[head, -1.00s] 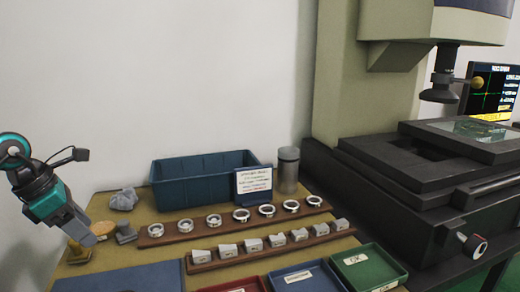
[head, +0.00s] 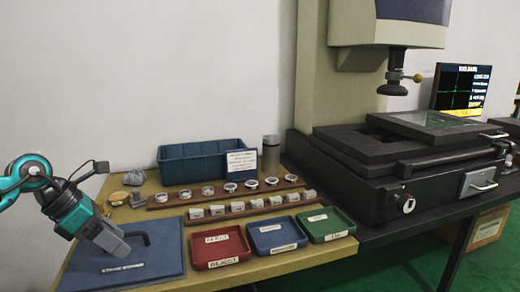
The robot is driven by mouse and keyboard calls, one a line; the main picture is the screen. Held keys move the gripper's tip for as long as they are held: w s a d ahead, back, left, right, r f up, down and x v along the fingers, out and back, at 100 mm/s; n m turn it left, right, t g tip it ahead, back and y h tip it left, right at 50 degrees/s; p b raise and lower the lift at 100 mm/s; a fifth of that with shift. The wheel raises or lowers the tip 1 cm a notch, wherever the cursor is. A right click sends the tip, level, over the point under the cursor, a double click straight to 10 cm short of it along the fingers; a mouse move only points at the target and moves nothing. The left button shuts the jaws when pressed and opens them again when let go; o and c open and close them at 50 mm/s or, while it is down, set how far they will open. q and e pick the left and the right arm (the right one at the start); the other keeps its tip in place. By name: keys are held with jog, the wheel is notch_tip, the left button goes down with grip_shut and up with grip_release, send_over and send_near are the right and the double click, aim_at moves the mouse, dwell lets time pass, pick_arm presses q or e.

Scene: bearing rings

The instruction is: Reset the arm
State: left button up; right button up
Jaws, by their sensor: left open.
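My left arm comes in from the left in the head view. Its gripper (head: 122,248) points down and to the right above the blue mat (head: 165,268) at the table's front left. Its jaws look open, with nothing seen between them. A dark bent piece (head: 140,237) shows right beside the fingertips; I cannot tell whether it is part of the gripper or lies on the mat. Several metal bearing rings (head: 230,187) sit in a row on a brown wooden rack (head: 170,204). My right gripper does not show.
Red (head: 220,247), blue (head: 277,237) and green (head: 325,224) trays line the table's front. Behind them are a rack of metal blocks (head: 238,207), a blue bin (head: 200,167), a sign (head: 242,162) and a metal cylinder (head: 270,156). A large measuring machine (head: 340,160) stands at right.

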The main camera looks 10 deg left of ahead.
pick_arm(q)
jog(key=d+f+n+t+h, duration=0.2)
jog(key=d+n+t+h, duration=0.25)
jog(key=d+n, duration=0.4)
jog(key=d+f+n+t+h, duration=0.25)
jog(key=d+n+h, duration=0.25)
jog(key=d, duration=0.6)
jog(key=s+d+f+n+y, duration=0.2)
jog(key=s+f+n+y, duration=0.4)
jog(key=f+n, duration=0.6)
jog(key=s+d+f+n+y, duration=0.2)
jog(key=s+f+n+y, duration=0.45)
jog(key=n, duration=0.95)
jog(key=a+r+p, duration=0.4)
jog(key=r+p, duration=0.7)
jog(key=p, duration=0.5)
jog(key=shift+s+r+p, duration=0.2)
jog(key=shift+s+p, duration=0.1)
jog(key=shift+s, duration=0.05)
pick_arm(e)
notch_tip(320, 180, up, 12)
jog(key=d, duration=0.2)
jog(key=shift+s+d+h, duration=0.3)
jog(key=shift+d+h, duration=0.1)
